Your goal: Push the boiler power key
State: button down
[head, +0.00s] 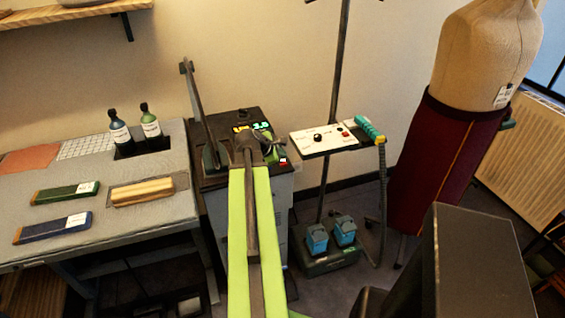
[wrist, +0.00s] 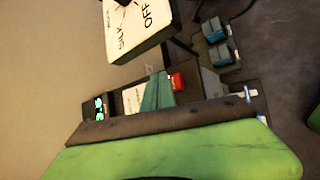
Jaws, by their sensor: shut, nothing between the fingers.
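A dark unit (head: 213,181) stands on the grey cabinet, with a lit display (head: 260,127) on top. A small red key (head: 283,161) is at its front right; it also shows in the wrist view (wrist: 177,82), to the right of the lit digits (wrist: 99,108). No readable label shows which key is the boiler power key. My gripper (head: 266,146) is shut and empty over this unit, and hides part of its top. Whether it touches the unit cannot be told. In the wrist view, my green and dark parts fill the bottom.
A white panel (head: 308,143) with a black dial stands on a pole to the right; "OFF" is readable on it in the wrist view (wrist: 138,38). A dark lever (head: 195,100) rises at left. A worktable (head: 62,237) holds bottles.

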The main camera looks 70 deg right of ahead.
jog(key=shift+f+b, duration=0.35)
jog(key=shift+f, duration=0.1)
jog(key=shift+f+b, duration=0.5)
dwell(0.4)
jog(key=shift+r, duration=0.1)
jog(key=shift+r+p, duration=0.9)
jog(key=shift+p, duration=0.1)
notch_tip(320, 180, up, 6)
jog(key=p, duration=0.6)
